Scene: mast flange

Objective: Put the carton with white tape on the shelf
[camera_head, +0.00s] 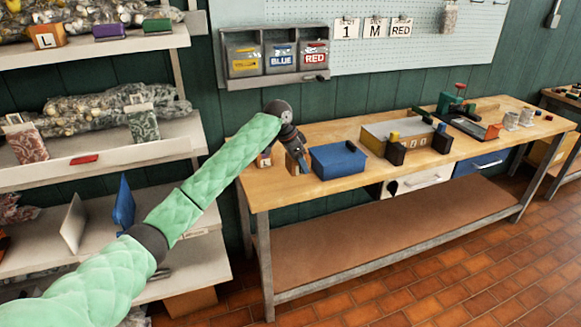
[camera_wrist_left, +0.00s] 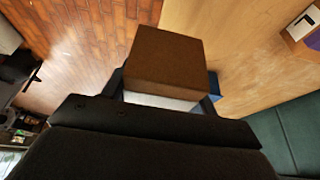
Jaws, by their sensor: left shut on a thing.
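My left gripper (camera_head: 298,156) is shut on a small brown carton (camera_head: 291,165) at the left end of the wooden workbench (camera_head: 350,185). In the left wrist view the brown carton (camera_wrist_left: 167,62) sits between the fingers, with a whitish strip showing along its lower edge; I cannot tell for sure that it is tape. Whether the carton touches the bench top is unclear. The shelf rack (camera_head: 95,150) stands at the left, with several boards, partly hidden by my left arm. My right gripper is not in view.
A blue bin (camera_head: 338,160) stands right beside the held carton. Another small carton (camera_head: 263,160) stands to its left. The shelves hold wrapped bundles, patterned boxes (camera_head: 142,122) and a box marked L (camera_head: 46,37). A grey wall rack (camera_head: 277,57) hangs above the bench.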

